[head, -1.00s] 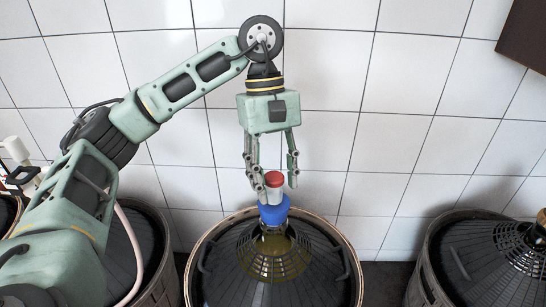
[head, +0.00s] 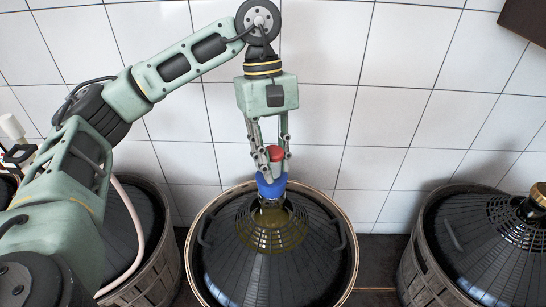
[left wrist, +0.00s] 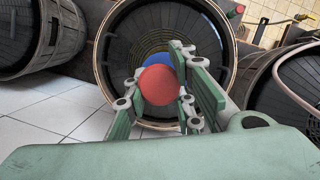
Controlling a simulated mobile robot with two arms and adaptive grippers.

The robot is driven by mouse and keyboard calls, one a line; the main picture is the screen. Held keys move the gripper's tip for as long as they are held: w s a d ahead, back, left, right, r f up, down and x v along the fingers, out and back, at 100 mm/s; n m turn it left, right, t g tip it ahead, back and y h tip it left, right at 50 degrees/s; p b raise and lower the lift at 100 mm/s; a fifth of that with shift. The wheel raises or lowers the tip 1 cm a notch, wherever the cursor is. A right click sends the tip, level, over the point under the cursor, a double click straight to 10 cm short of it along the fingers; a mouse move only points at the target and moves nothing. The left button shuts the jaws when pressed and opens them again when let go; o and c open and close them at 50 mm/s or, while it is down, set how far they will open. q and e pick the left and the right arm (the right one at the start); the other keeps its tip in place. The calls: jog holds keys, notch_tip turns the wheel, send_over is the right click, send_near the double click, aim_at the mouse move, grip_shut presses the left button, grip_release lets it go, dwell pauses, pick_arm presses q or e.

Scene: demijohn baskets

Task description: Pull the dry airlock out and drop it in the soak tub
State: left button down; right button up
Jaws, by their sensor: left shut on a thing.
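The airlock, with a red cap (head: 275,152), stands upright above the blue bung (head: 271,187) on the neck of the middle demijohn (head: 262,262). My left gripper (head: 270,160) points down from above and is shut on the airlock, its fingers on either side just below the cap. In the left wrist view, the red cap (left wrist: 159,85) lies between the two fingers, with part of the blue bung (left wrist: 157,58) behind it. The airlock's lower body is mostly hidden by the fingers. No soak tub is visible. My right gripper is not in view.
The middle demijohn sits in a round slatted basket (head: 350,222). Another basket (head: 160,205) stands to the left, with a pale hose (head: 136,235) across it, and one to the right (head: 425,275). A white tiled wall (head: 400,60) rises close behind.

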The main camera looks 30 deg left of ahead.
pick_arm(q)
jog(key=shift+r, duration=0.2)
jog(key=shift+r, duration=0.25)
jog(key=shift+r+p, duration=0.5)
jog(key=shift+r, duration=0.1)
jog(key=shift+r+p, duration=1.45)
jog(key=shift+r, duration=1.05)
